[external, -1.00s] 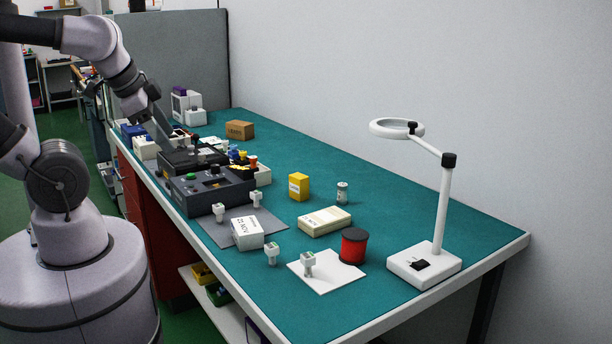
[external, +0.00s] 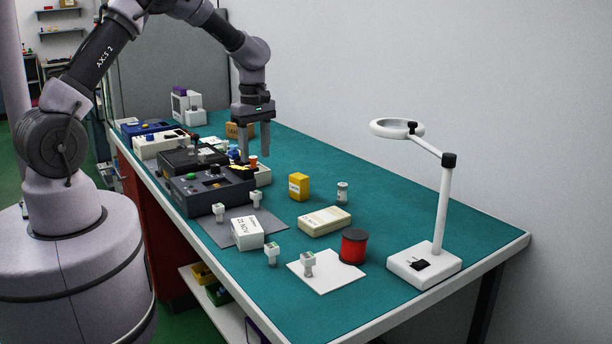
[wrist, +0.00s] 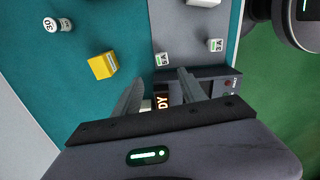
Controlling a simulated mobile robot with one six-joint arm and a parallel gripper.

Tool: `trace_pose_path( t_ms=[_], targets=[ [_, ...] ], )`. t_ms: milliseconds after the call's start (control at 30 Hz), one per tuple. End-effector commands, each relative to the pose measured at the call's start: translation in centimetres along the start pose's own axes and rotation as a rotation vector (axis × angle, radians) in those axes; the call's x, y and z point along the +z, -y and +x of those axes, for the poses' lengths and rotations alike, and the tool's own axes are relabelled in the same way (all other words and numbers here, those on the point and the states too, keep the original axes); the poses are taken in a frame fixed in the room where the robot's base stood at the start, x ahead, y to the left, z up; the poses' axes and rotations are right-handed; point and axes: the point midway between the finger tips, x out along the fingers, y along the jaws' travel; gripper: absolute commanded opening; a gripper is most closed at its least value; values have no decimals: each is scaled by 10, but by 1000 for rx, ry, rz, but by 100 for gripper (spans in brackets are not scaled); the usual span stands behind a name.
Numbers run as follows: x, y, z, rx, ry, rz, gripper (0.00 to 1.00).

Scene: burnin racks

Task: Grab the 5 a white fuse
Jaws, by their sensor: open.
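A small white fuse (external: 256,197) stands on the grey mat beside the dark box; in the wrist view its face (wrist: 162,60) reads 5A. A second white fuse (external: 218,211) stands left of it; in the wrist view this one (wrist: 215,45) reads 3A. Two more white fuses stand nearer the front, one on the bench (external: 272,254) and one on a white sheet (external: 308,264); I cannot read their labels. My gripper (external: 254,158) is open and empty, pointing down above and behind the 5A fuse. It shows in the wrist view (wrist: 160,80), fingers apart, no fuse between them.
The dark control box (external: 210,190) lies beside the mat (external: 214,233). A white dated box (external: 247,233) sits on the mat. A yellow box (external: 299,186), a cream box (external: 325,220), a red spool (external: 353,246) and a magnifier lamp (external: 424,265) stand to the right.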

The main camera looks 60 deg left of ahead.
Motion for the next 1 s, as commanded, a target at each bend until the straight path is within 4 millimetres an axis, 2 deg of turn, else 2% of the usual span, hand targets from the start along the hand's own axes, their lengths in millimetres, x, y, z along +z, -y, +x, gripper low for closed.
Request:
trace_pose_path(
  t_ms=[33,200,433,633,833,867,1000],
  targets=[
    [0,1,22,-3,1,0,49],
    [0,1,62,-2,0,3,49],
    [2,3,84,0,0,3,49],
    [3,8,123,-2,0,4,49],
    [3,7,124,1,-1,4,49],
    [3,7,124,1,-1,4,47],
    [3,7,124,1,-1,4,20]
  ],
)
